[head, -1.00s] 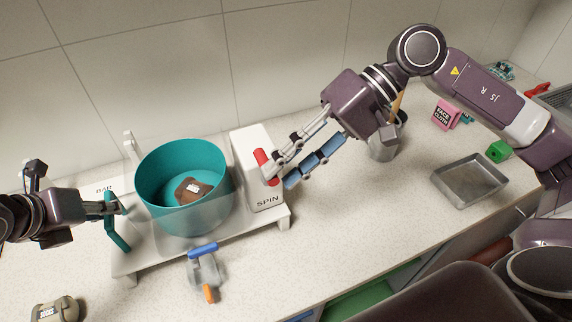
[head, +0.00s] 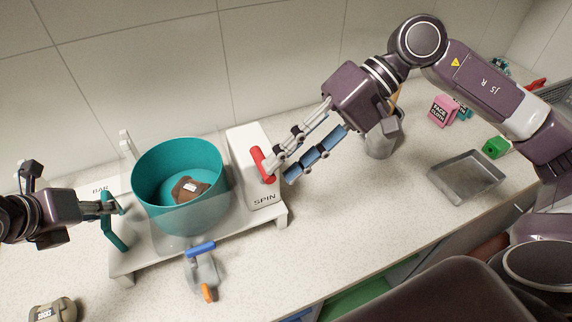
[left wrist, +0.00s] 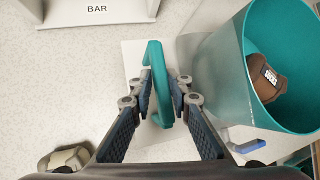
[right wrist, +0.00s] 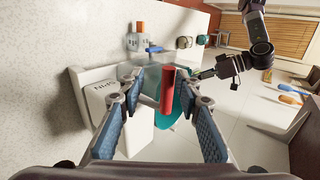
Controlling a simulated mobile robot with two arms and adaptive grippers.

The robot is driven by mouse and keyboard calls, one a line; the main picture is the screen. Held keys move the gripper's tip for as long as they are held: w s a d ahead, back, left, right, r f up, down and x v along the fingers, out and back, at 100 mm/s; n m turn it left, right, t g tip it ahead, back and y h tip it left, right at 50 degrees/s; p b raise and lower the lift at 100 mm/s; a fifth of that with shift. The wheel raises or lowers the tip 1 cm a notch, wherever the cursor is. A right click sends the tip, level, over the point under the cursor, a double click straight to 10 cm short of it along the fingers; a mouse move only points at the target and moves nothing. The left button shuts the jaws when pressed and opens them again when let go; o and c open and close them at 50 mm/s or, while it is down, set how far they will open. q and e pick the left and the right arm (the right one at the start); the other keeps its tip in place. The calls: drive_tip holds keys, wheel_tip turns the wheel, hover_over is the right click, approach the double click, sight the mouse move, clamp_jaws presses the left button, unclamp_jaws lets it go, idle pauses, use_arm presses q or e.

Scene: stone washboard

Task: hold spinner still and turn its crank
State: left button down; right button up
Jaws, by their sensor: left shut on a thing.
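The spinner is a teal drum (head: 182,182) on a white stand (head: 172,252), beside a white box marked SPIN (head: 262,192). A brown bundle (head: 188,189) lies in the drum; it also shows in the left wrist view (left wrist: 268,80). My left gripper (head: 108,208) is shut on the upright teal handle (left wrist: 156,84) at the stand's left side. The crank's red grip (head: 262,164) is on the SPIN box. My right gripper (right wrist: 165,88) is open, with its fingers on either side of the red grip (right wrist: 167,90) and gaps showing.
A grey clip-like item with blue and orange parts (head: 202,272) lies in front of the stand. A socks bundle (head: 54,311) is at the front left. A metal tray (head: 466,178), a grey pot (head: 381,140), and pink (head: 442,110) and green (head: 495,147) blocks are to the right.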

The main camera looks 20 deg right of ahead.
use_arm(q)
drive_tip(key=shift+s+f, duration=0.1)
drive_tip(key=shift+f, duration=0.1)
use_arm(e)
drive_tip(key=v, duration=1.1)
drive_tip(key=shift+s, duration=0.15)
use_arm(q)
drive_tip(key=c, duration=1.8)
unclamp_jaws()
drive_tip(key=shift+c, duration=0.2)
drive_tip(key=shift+o, duration=0.6)
drive_tip(key=shift+w, duration=0.25)
use_arm(e)
drive_tip(key=shift+w+f, duration=0.15)
drive_tip(key=shift+w, duration=0.1)
use_arm(q)
drive_tip(key=shift+r, duration=0.1)
